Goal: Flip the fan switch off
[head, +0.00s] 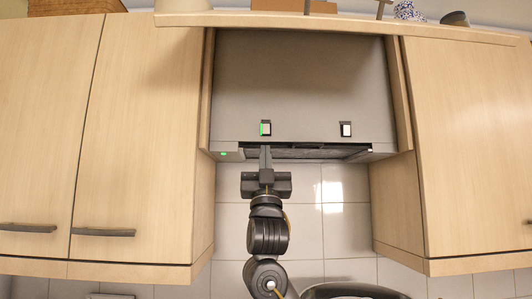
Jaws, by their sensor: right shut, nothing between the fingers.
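A grey range hood (305,75) hangs between the wooden cabinets. No label shows which one is the fan switch. My right gripper (265,150) points up, with its shut, empty fingers just below the left switch, at the hood's lower edge. Whether the fingertips touch the hood cannot be told. My left gripper is out of view.
Wooden cabinets flank the hood at left (140,130) and right (475,140), with handles low down. A small green light (223,154) glows at the hood's lower left corner. White wall tiles (343,225) lie behind my arm. A shelf (330,23) runs above.

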